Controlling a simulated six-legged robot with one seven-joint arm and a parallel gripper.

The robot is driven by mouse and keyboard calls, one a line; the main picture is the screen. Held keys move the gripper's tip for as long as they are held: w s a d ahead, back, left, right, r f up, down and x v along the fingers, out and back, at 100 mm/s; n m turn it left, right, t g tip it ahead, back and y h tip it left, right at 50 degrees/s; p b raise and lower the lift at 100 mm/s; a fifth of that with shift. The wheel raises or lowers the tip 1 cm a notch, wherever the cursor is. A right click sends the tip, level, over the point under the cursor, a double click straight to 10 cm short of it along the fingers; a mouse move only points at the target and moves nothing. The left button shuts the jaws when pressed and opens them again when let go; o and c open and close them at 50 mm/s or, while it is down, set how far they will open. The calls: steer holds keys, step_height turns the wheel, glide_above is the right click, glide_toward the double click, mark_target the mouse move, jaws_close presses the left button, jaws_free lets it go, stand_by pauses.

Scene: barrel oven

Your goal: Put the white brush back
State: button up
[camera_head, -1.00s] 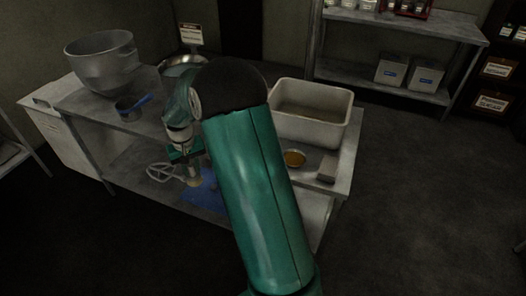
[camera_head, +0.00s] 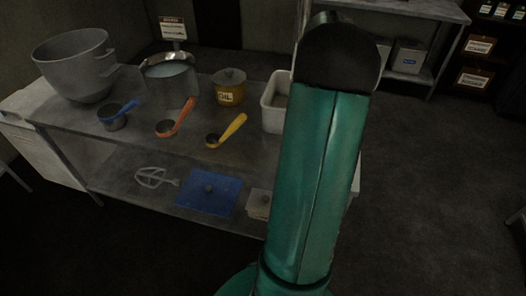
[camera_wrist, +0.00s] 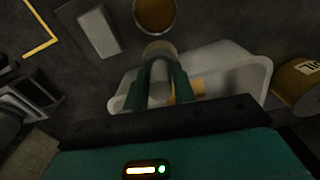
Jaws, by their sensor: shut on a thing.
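My gripper (camera_wrist: 160,64) shows in the wrist view with its two green fingers shut on a pale, rounded thing, which I take to be the white brush (camera_wrist: 158,48). Only its near end shows between the fingertips. An orange-tan patch shows just right of the fingers; I cannot tell whether it belongs to the brush. The held thing appears over or beside the white tub (camera_wrist: 238,66), with a dish of golden liquid (camera_wrist: 156,12) beyond. In the head view, my arm hides the gripper and part of the tub (camera_head: 270,112).
A grey block (camera_wrist: 99,31) lies near the golden dish. On the table stand an oil pot (camera_head: 229,88), a steel pot (camera_head: 170,82), a large mixing bowl (camera_head: 75,65) and blue (camera_head: 115,116), orange (camera_head: 177,120) and yellow (camera_head: 227,132) scoops.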

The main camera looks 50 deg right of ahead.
steer(key=shift+s+d+r, duration=0.2)
steer(key=shift+s+d, duration=0.1)
steer(key=shift+s, duration=0.25)
steer(key=shift+w+a+f, duration=1.6)
steer(key=shift+a+f, duration=0.1)
steer(key=shift+f, duration=0.45)
steer(key=shift+w+a+f, duration=1.65)
steer(key=shift+f, duration=0.5)
steer(key=shift+w+a+f, duration=1.6)
steer(key=shift+a+f, duration=0.1)
steer(key=shift+f, duration=0.45)
steer(key=shift+f, duration=0.2)
steer(key=o, duration=0.9)
steer(key=shift+r, duration=0.1)
